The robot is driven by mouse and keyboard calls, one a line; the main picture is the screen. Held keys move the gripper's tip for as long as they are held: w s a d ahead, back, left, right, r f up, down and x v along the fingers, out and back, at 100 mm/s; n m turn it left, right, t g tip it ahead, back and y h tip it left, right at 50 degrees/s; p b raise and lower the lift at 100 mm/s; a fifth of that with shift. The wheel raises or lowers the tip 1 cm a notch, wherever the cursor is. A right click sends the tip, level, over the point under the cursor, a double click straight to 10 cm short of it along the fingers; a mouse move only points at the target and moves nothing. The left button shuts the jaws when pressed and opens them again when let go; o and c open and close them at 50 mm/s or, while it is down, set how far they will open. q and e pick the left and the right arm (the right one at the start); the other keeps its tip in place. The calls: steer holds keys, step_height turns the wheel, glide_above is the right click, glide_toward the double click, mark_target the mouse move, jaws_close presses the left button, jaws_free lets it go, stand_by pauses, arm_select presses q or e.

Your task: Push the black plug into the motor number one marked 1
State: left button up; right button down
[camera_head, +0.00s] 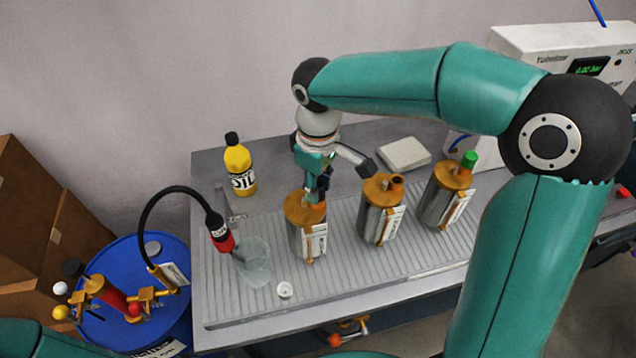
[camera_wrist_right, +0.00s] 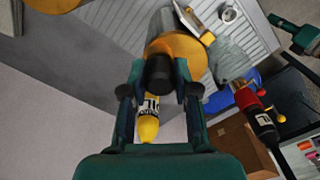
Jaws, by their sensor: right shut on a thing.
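My right gripper (camera_head: 316,187) points down over the leftmost of three metal motors (camera_head: 308,236) with orange-gold tops. In the right wrist view the gripper (camera_wrist_right: 158,88) is shut on the black plug (camera_wrist_right: 158,72), its fingers on either side. The plug stands over the motor's gold top (camera_wrist_right: 190,48). I cannot tell how deep it sits in the motor's opening. The label on this motor is too small to read. My left arm shows at the lower left of the head view; part of what looks like the left gripper (camera_wrist_right: 304,36) shows at the right edge of the wrist view, its jaw state unclear.
The middle motor (camera_head: 381,212) and right motor (camera_head: 446,192), which has a green plug (camera_head: 469,158), stand on the ribbed tray (camera_head: 345,285). A yellow oil bottle (camera_head: 240,168), a red-and-black tool (camera_head: 218,234), a clear beaker (camera_head: 252,264) and a white cap (camera_head: 284,290) are nearby.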

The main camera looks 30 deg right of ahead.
steer(key=shift+f, duration=0.35)
steer(key=c, duration=0.8)
jaws_free()
steer(key=shift+r, duration=0.1)
step_height(320, 180, up, 12)
steer(key=shift+f, duration=0.1)
stand_by(0.4)
